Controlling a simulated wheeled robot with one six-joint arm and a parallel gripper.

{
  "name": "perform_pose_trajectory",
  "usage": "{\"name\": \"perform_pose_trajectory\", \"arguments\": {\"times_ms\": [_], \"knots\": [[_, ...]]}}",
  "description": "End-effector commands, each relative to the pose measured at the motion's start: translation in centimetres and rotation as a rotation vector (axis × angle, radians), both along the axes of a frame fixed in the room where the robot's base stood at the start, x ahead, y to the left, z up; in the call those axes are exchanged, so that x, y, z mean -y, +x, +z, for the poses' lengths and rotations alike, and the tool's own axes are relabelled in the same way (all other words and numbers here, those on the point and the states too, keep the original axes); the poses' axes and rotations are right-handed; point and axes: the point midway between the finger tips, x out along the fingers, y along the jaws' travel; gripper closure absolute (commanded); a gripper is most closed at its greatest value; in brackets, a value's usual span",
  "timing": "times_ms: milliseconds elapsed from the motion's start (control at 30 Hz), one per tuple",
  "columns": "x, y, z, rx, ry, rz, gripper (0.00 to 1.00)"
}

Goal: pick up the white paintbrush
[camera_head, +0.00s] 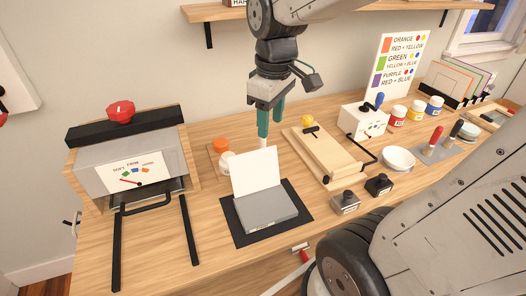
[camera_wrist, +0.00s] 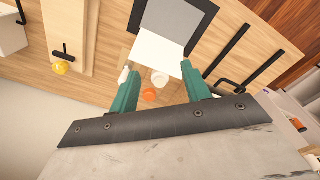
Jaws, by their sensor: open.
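I cannot make out a white paintbrush for certain. A small pale piece (camera_wrist: 124,75) shows beside the left fingertip in the wrist view, but too little of it shows to name it. My gripper (camera_head: 269,124) hangs over the back of the desk, behind the upright white card, with its green fingers pointing down. In the wrist view my gripper (camera_wrist: 157,72) has its fingers spread, with nothing seen held between them. A white jar (camera_head: 227,161) and an orange round thing (camera_head: 219,146) stand left of the fingers in the head view.
A grey box with a raised white flap (camera_head: 265,214) lies on a black mat (camera_head: 239,233). A grey machine (camera_head: 103,164) with a red knob stands left. A wooden board (camera_head: 322,160), white bowl (camera_head: 398,158), ink bottles and paint jars stand right. A shelf (camera_head: 215,12) is above.

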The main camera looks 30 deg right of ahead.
Motion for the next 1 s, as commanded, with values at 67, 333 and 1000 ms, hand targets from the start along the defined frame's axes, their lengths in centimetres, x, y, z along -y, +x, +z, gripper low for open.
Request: {"name": "perform_pose_trajectory", "arguments": {"times_ms": [67, 333, 1000], "knots": [[1.5, 3.4, -1.6, -0.022, -0.005, 0.101, 0.53], [6.2, 12.7, -8.7, -0.059, -0.013, 0.473, 0.53], [8.2, 16.2, -17.3, -0.071, -0.012, 0.665, 0.53]]}}
